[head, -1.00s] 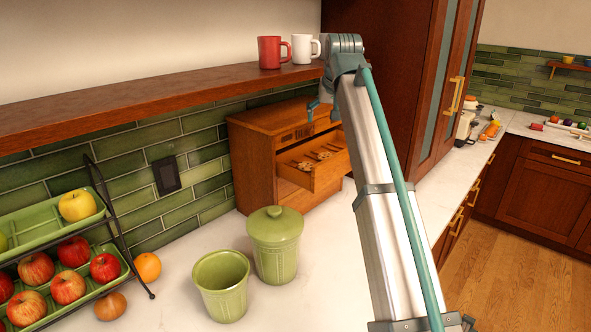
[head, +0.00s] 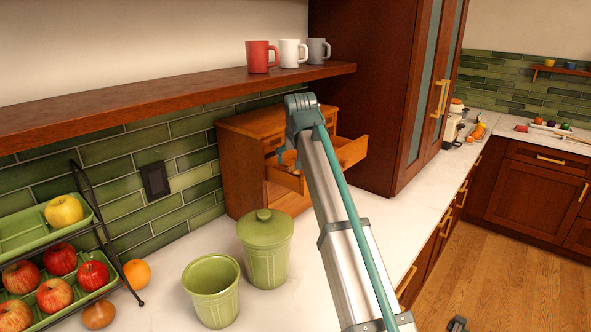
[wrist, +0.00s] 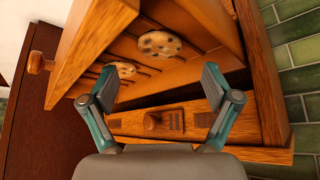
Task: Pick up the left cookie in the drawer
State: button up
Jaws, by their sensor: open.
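The open wooden drawer (wrist: 95,42) fills the upper part of the wrist view. Two speckled cookies show in it: one cookie (wrist: 160,44) near the top middle and another cookie (wrist: 122,69) further left, beside the left fingertip. My gripper (wrist: 160,82) is open and empty. Its fingers are spread, with both cookies showing beyond or between the tips; I cannot tell the exact gap to them.
A lidded green canister (head: 265,250) and a green cup (head: 211,290) stand on the counter. Several mugs, including a red mug (head: 261,57), stand on the shelf (head: 180,95) above.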

jog(key=p+x, duration=0.1)
jog(key=x, duration=0.3)
jog(key=shift+f, duration=0.2)
jog(key=c, duration=0.8)
